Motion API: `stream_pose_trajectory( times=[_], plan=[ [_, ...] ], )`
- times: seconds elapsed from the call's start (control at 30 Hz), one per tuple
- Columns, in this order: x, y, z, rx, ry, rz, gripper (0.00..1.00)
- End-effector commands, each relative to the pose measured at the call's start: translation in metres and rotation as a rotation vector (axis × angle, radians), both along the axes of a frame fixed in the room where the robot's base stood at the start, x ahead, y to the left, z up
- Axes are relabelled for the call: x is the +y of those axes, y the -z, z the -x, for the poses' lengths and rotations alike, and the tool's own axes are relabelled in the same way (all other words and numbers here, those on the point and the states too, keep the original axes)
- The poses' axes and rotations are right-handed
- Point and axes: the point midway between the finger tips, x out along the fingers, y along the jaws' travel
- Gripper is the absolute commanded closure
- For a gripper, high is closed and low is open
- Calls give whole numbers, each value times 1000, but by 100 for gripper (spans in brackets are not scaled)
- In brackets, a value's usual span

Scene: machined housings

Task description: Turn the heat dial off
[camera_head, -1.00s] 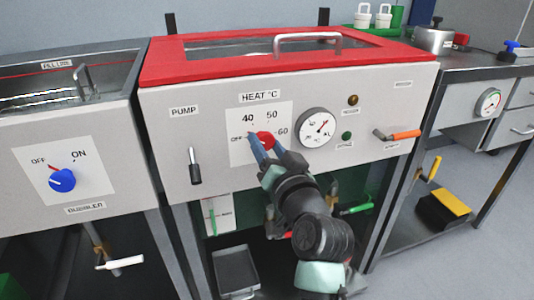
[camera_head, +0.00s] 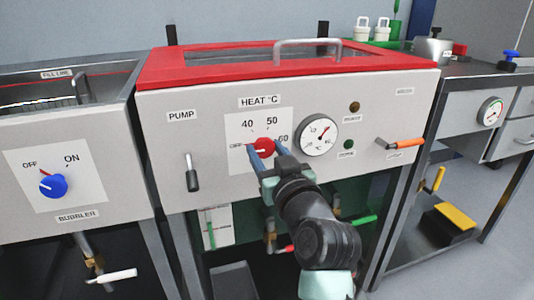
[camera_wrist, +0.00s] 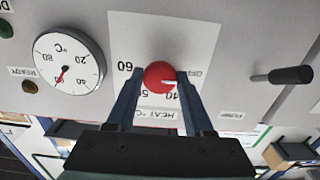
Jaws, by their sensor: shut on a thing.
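The red heat dial (camera_head: 262,147) sits on a white plate (camera_head: 240,126) marked OFF, 40, 50 and 60 on the grey panel. It also shows in the wrist view (camera_wrist: 158,74), which sees the panel upside down. My gripper (camera_head: 267,151) has one blue finger on each side of the dial and is shut on it. In the wrist view my gripper (camera_wrist: 158,88) holds the dial between its fingertips. The dial's white mark points to the OFF side. Whether it lines up exactly with OFF is hard to tell.
A round gauge (camera_head: 317,136) is right of the dial, with an orange-handled lever (camera_head: 402,144) further right. The black PUMP lever (camera_head: 192,174) is to the left. The blue bubbler knob (camera_head: 53,186) is on the neighbouring unit. A red-framed lid (camera_head: 230,74) lies above the panel.

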Motion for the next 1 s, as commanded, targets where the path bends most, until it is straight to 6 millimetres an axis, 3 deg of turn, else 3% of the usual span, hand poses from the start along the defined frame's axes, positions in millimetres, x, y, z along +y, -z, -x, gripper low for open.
stream_pose_trajectory(
  times=[0.3, 0.33, 0.47, 0.83, 1.0],
  plan=[
    [-1, 1, 0, 2, 1, 5, 100],
    [-1, 1, 0, 2, 1, 5, 43],
    [-1, 1, 0, 1, 1, 3, 19],
    [-2, -1, 3, -1, 1, 2, 18],
    [-9, -2, 24, 1, 3, 1, 18]
  ],
)
